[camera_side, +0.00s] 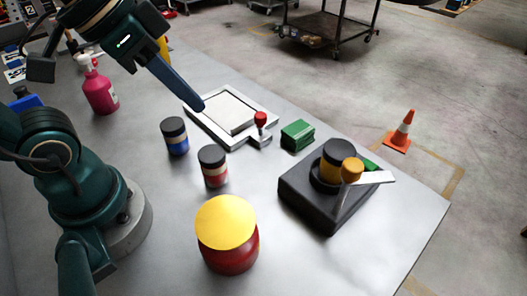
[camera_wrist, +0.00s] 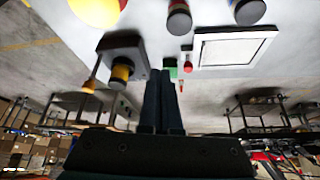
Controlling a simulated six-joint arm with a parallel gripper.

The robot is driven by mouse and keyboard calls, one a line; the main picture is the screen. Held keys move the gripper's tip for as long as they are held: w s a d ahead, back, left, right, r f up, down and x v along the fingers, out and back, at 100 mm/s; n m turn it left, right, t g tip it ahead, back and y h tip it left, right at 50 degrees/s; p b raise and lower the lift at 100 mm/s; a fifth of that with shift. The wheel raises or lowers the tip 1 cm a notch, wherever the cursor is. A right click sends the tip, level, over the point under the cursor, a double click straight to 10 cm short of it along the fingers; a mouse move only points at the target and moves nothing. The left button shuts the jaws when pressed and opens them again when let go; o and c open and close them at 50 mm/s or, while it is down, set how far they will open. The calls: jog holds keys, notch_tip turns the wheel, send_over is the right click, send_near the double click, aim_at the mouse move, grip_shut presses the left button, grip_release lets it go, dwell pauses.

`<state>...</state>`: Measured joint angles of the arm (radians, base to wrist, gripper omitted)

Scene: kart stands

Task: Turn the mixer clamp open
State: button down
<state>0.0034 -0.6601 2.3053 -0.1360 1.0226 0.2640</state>
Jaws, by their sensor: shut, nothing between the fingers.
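The mixer is a dark square base (camera_side: 308,205) near the table's right edge. A black-capped yellow container (camera_side: 335,160) stands upright in its round holder. Beside the container are an orange knob (camera_side: 352,170) and a pale flat lever (camera_side: 375,178) that points right; this looks like the clamp. In the wrist view, which is upside down, the base (camera_wrist: 122,42) and the orange knob (camera_wrist: 90,86) show left of my fingers. My gripper (camera_side: 199,105) is shut and empty, raised above the table by the white tray and well left of the mixer. It also shows in the wrist view (camera_wrist: 160,75).
A white framed tray (camera_side: 238,142), a red-knobbed part (camera_side: 261,122) and a green block (camera_side: 298,135) lie between my gripper and the mixer. Nearer are a blue-banded jar (camera_side: 175,138), a red-banded jar (camera_side: 213,167) and a yellow-topped red container (camera_side: 228,240). A pink spray bottle (camera_side: 98,88) stands left.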

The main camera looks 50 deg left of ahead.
aim_at(376, 172)
jog(key=w+d+r+m+g+h, duration=0.3)
jog(key=w+d+r+m+h, duration=0.25)
jog(key=w+d, duration=0.4)
jog(key=w+d+f+g, duration=0.2)
jog(key=w+d+f, duration=0.4)
jog(key=d+f, duration=0.3)
notch_tip(376, 172, down, 4)
jog(key=shift+r+m, duration=0.25)
jog(key=shift+m, duration=0.1)
jog(key=shift+h, duration=0.25)
jog(key=shift+s+d+r, duration=0.1)
jog(key=shift+s+d, duration=0.15)
jog(key=shift+d, duration=0.45)
